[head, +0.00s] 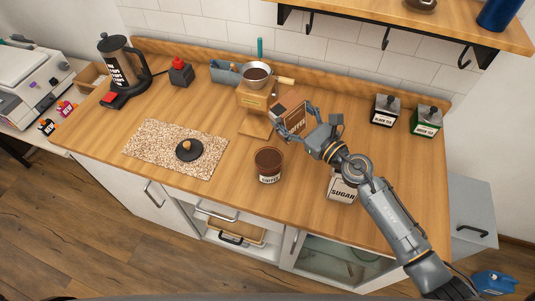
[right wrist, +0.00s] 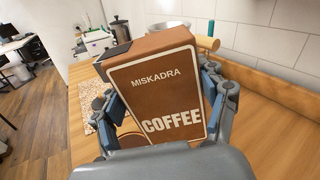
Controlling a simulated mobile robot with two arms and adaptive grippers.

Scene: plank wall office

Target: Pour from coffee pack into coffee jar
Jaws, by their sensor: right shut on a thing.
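My right gripper (head: 306,124) is shut on the brown coffee pack (head: 293,116). It holds the pack tilted above the counter, behind and to the right of the coffee jar (head: 268,163). In the right wrist view the pack (right wrist: 156,88) fills the middle between the fingers, with its "MISKADRA COFFEE" face towards the camera. The jar stands upright and open on the counter, with dark brown content near its top and a "COFFEE" label. A dark round lid with a wooden knob (head: 189,150) lies on the speckled mat. My left gripper is not in view.
A wooden coffee grinder (head: 255,93) stands behind the jar. A sugar jar (head: 342,189) stands to the right, partly under my right arm. Black tea (head: 384,110) and green tea (head: 425,121) jars are at the back right. The counter between mat (head: 150,147) and jar is clear.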

